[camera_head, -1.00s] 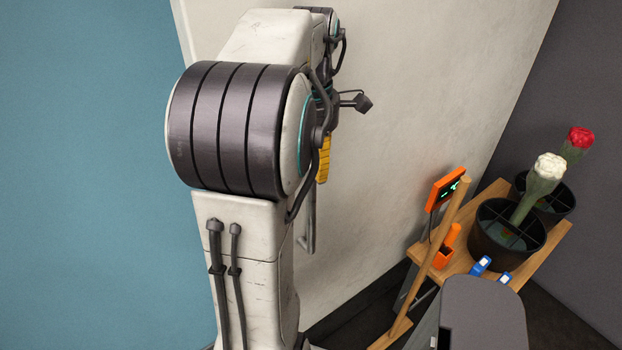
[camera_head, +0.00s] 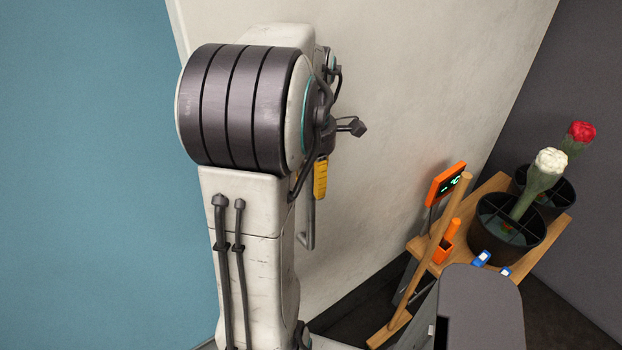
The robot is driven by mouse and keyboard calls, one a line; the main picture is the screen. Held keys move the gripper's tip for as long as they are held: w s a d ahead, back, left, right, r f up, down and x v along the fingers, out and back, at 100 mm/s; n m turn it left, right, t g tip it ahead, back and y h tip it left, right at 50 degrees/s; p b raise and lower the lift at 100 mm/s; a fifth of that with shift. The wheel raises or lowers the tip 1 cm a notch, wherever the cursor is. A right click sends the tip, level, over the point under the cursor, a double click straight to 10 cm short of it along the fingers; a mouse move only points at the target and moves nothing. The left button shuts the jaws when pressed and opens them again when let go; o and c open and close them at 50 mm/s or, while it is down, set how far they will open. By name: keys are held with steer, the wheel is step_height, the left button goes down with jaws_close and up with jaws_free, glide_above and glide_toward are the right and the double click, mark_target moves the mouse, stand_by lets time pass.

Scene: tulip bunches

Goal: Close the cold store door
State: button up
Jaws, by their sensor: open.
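The cold store door appears to be the large pale panel (camera_head: 430,90), which fills the middle of the view behind my arm. Its left edge meets a teal surface at the upper left. A grey bar handle (camera_head: 310,228) shows on it, just right of my arm and partly hidden above. My gripper (camera_head: 320,179) is mostly hidden behind my arm; one ribbed yellow finger shows, pointing down just above the visible part of the handle. It is open, and I see nothing held. Whether it touches the handle I cannot tell.
A wooden stand (camera_head: 470,225) at the right holds dark divided buckets (camera_head: 507,232) with a white flower (camera_head: 545,172) and a red flower (camera_head: 580,137). An orange display (camera_head: 447,184) is beside them. A teal surface (camera_head: 90,170) fills the left; a dark wall (camera_head: 590,220) is at the right.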

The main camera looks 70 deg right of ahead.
steer(key=shift+f, duration=0.35)
steer(key=shift+c, duration=0.2)
jaws_close()
